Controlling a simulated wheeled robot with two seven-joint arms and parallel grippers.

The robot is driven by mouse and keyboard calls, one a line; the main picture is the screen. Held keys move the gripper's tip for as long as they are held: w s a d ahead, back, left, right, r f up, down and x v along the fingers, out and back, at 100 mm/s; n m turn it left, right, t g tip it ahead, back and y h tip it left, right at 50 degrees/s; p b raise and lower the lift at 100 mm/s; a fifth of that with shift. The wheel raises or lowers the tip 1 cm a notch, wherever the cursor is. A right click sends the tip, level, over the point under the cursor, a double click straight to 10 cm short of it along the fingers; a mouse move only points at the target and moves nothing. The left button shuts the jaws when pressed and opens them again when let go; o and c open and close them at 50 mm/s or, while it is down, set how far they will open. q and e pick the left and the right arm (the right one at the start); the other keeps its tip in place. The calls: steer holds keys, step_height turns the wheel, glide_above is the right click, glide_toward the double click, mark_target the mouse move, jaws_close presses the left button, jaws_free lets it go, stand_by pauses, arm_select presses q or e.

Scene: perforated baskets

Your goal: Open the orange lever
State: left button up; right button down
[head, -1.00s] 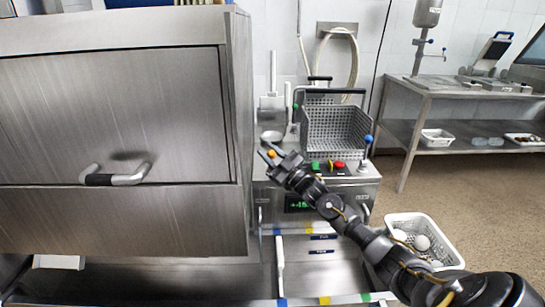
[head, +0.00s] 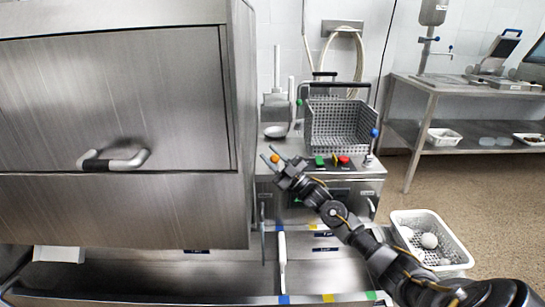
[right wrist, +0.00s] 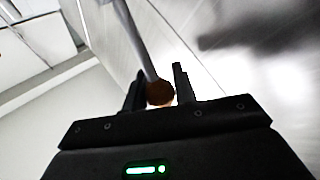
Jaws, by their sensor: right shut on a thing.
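The orange lever's round knob (head: 275,159) is at the left end of the fryer-like unit's front panel, beside the big steel hood. My right gripper (head: 268,153) reaches it from the lower right, with one finger on each side. In the right wrist view, the knob (right wrist: 160,93) is between the two fingers of my right gripper (right wrist: 159,84), at the end of a thin grey rod. The gripper is shut on the knob. In the head view, the rod is mostly hidden. My left gripper is not in view.
The steel hood (head: 120,100) with a bar handle (head: 113,158) fills the left. A white basket (head: 405,214) with eggs or balls is on the floor, right.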

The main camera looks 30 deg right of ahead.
steer(key=shift+a+f, duration=0.2)
steer(key=shift+a, duration=0.15)
steer(key=c, duration=1.6)
jaws_free()
steer(key=o, duration=0.5)
steer(key=shift+r, duration=0.15)
steer(key=shift+c, duration=0.2)
steer(key=shift+d, duration=0.15)
steer(key=shift+s+d, duration=0.1)
steer(key=shift+s, duration=0.05)
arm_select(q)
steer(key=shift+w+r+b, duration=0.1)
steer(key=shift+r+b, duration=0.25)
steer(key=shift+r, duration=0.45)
arm_select(e)
steer(key=v, duration=1)
steer(key=shift+f, duration=0.25)
steer(key=shift+s, duration=0.1)
